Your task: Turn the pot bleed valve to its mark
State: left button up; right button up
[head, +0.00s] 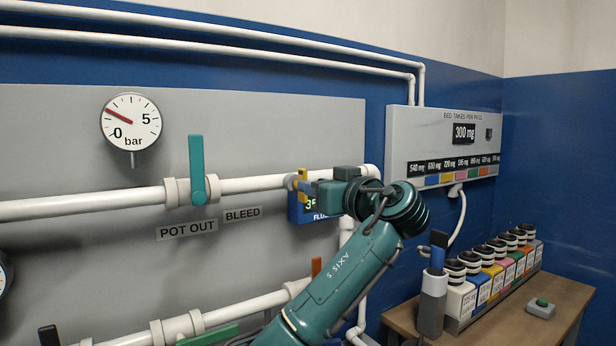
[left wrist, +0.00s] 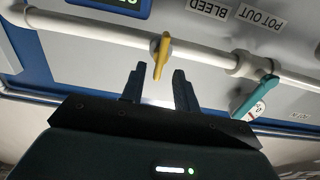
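The bleed valve has a small yellow handle (head: 302,180) on the white upper pipe, right of the BLEED label (head: 242,214). In the head view the handle is roughly upright, partly covered by my gripper. In the left wrist view the yellow handle (left wrist: 162,54) points out from the pipe, with its free end between my fingertips. My left gripper (head: 312,188) is open around that end; in the left wrist view its two dark fingers (left wrist: 158,76) stand apart, with a gap visible on each side of the handle. I cannot make out the valve's mark. My right gripper is not in view.
A teal valve handle (head: 197,170) stands upright left of the yellow one, above the POT OUT label (head: 187,230). A gauge (head: 131,121) is at upper left. A wooden table (head: 565,305) with several bottles stands at right.

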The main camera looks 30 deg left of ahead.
pick_arm(q)
jog(key=x, duration=0.3)
jog(key=shift+w+a+p, duration=0.15)
jog(key=shift+a+p, duration=0.1)
jog(key=shift+p, duration=0.1)
jog(key=shift+c, duration=0.5)
grip_shut()
